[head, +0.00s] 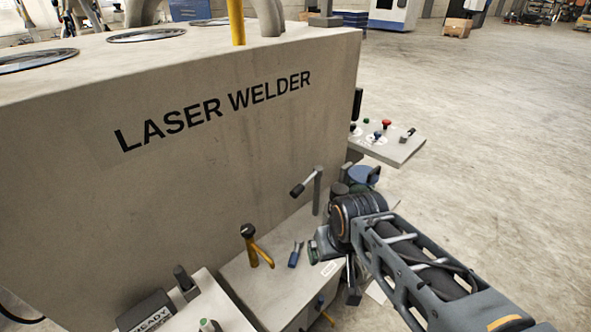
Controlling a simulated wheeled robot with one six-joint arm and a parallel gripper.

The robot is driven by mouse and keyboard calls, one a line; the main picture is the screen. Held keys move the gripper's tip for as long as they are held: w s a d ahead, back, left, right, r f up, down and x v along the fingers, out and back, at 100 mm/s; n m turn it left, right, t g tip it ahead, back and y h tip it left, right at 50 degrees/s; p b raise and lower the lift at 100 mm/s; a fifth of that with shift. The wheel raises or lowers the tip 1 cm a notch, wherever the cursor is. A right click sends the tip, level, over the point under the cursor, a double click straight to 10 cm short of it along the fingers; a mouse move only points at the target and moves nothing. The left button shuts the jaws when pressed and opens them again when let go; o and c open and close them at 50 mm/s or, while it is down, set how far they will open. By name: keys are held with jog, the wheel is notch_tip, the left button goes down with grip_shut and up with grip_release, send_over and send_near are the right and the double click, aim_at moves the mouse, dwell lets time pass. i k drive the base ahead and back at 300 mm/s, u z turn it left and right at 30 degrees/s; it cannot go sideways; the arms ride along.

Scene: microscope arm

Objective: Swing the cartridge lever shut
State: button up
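No part in the head view is labelled as the cartridge lever, so I cannot tell for certain which one it is. A lever with a dark grip (303,185) sticks out to the left from an upright grey post (318,191) beside the machine. A yellow handle with a black knob (256,247) stands tilted on the low bench to its left. My gripper (350,283) is at the bench's right side, beyond my dark wrist. My wrist and arm hide most of it, and its fingers are too small and covered to tell whether they are open or hold anything.
The large laser welder (220,130) walls off the left and back. A control shelf with coloured buttons (390,140) juts out at its right. Small blue-handled tools (295,255) lie on the low bench (240,272). A READY box (147,312) stands front left.

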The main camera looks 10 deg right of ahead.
aim_at(318, 171)
jog(key=u, duration=2.5)
jog(key=k, duration=0.75)
jog(key=z, duration=1.15)
jog(key=i, duration=0.5)
jog(key=u, duration=0.05)
